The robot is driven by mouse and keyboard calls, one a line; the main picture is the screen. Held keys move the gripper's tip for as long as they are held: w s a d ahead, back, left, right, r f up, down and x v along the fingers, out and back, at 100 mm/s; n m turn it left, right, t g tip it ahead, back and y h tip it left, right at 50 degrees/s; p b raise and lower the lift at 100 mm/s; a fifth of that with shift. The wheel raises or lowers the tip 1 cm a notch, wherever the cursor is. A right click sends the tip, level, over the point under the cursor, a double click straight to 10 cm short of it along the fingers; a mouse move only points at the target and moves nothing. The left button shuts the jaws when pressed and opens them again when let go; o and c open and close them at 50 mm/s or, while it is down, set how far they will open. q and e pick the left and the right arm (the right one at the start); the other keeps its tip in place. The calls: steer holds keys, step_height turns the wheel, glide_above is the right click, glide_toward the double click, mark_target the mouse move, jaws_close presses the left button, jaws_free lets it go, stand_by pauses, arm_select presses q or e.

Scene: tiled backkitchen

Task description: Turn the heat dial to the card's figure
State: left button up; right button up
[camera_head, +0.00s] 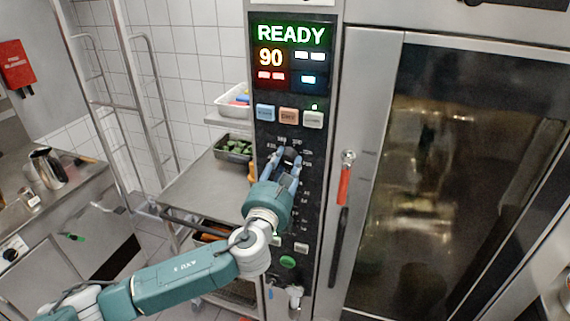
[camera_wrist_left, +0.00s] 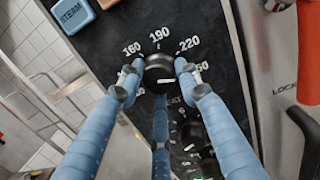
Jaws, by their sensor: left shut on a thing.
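The heat dial (camera_head: 291,154) is a black round knob on the oven's dark control panel. In the left wrist view the dial (camera_wrist_left: 159,70) has printed figures around it; 160, 190 and 220 are readable, and one ending in 50 is partly covered. A short white mark shows on the knob, low on its face. I cannot make out any card. My right gripper is out of view.
The panel display (camera_head: 291,48) reads READY and 90. Buttons (camera_head: 288,115) sit between display and dial. A second dial (camera_wrist_left: 195,134) lies below the first. The oven door (camera_head: 460,180), with its red-and-black handle (camera_head: 343,190), stands right; a steel shelf with trays (camera_head: 232,148) stands left.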

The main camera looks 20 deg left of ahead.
arm_select(q)
steer(key=shift+w+a+r+m, duration=0.1)
steer(key=shift+a+r+m, duration=0.05)
steer(key=shift+r+m, duration=0.4)
steer(key=o, duration=1.1)
steer(key=shift+o, duration=0.3)
steer(key=shift+w+f, duration=0.2)
steer(key=shift+f, duration=0.15)
steer(key=s, duration=1.2)
steer(key=shift+d+f, duration=0.35)
steer(key=shift+f, duration=0.1)
